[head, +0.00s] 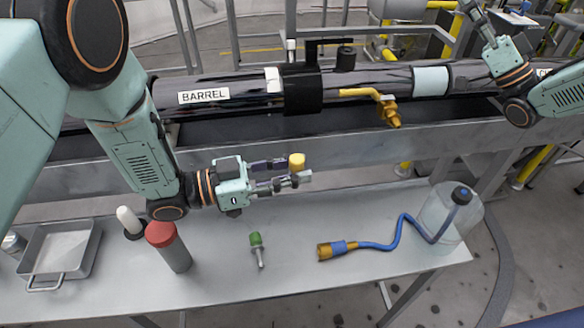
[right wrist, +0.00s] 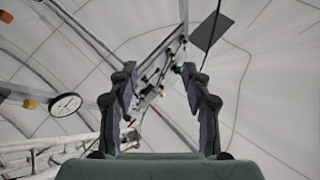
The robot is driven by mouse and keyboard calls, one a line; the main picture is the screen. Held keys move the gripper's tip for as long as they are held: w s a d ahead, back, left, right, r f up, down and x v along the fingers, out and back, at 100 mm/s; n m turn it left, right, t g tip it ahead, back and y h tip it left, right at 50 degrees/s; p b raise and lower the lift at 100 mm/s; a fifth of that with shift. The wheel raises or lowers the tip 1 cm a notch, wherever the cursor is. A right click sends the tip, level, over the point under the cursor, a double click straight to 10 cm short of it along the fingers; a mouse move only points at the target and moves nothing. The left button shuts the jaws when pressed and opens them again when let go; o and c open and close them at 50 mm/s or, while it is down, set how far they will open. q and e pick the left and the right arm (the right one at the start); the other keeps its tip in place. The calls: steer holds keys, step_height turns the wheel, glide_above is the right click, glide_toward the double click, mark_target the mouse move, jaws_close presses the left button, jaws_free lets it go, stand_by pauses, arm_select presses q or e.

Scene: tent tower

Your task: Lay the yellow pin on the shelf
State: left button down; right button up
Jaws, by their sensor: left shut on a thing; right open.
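My left gripper (head: 296,172) is shut on the yellow pin (head: 297,160), whose yellow head shows at the fingertips. The rest of the pin is hidden by the fingers. The gripper points right, above the rear part of the grey metal shelf (head: 210,272). The pin looks clear of the shelf surface. My right gripper (right wrist: 163,95) is open and empty in the right wrist view. In the head view it is raised at the upper right, far from the pin and shelf.
On the shelf are a metal tray (head: 62,252), a white-topped item (head: 129,221), a red-capped cylinder (head: 168,246), a green-headed pin (head: 257,248), and a clear jug (head: 446,214) with a blue hose (head: 385,246). The barrel (head: 240,92) lies behind. Bare shelf surrounds the green-headed pin.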

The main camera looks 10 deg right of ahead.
steer(key=s+d+f+m+g+h, duration=0.1)
steer(key=s+d+f+m+h, duration=0.3)
steer(key=d+f+m+h, duration=0.6)
steer(key=s+d+f+m+g+h, duration=0.1)
steer(key=s+d+f+m+h, duration=0.35)
steer(key=d+f+h, duration=0.9)
steer(key=s+d+f+m+g+h, duration=0.1)
steer(key=s+d+f+m+g, duration=0.15)
steer(key=s+f+g, duration=0.75)
steer(key=s+d+f+m+g+h, duration=0.1)
steer(key=s+f+m+g, duration=0.25)
steer(key=s+f, duration=1.25)
steer(key=s+a+f+g+y, duration=0.2)
steer(key=s+a+f, duration=0.1)
steer(key=s+a, duration=0.25)
steer(key=w+a+n+t+y, duration=0.1)
steer(key=w+a+n+y, duration=0.15)
steer(key=a, duration=0.85)
steer(key=w+a+n+y, duration=0.2)
steer(key=w+a+n, duration=0.2)
steer(key=a, duration=0.7)
steer(key=s+a+r+n+g+y, duration=0.1)
steer(key=s+a+r+n, duration=0.2)
steer(key=a, duration=0.5)
steer(key=s+a+r+n+g+y, duration=0.2)
steer(key=s+a+r+n, duration=0.2)
steer(key=s+a+n, duration=0.2)
steer(key=a, duration=0.2)
steer(key=shift+a, duration=0.3)
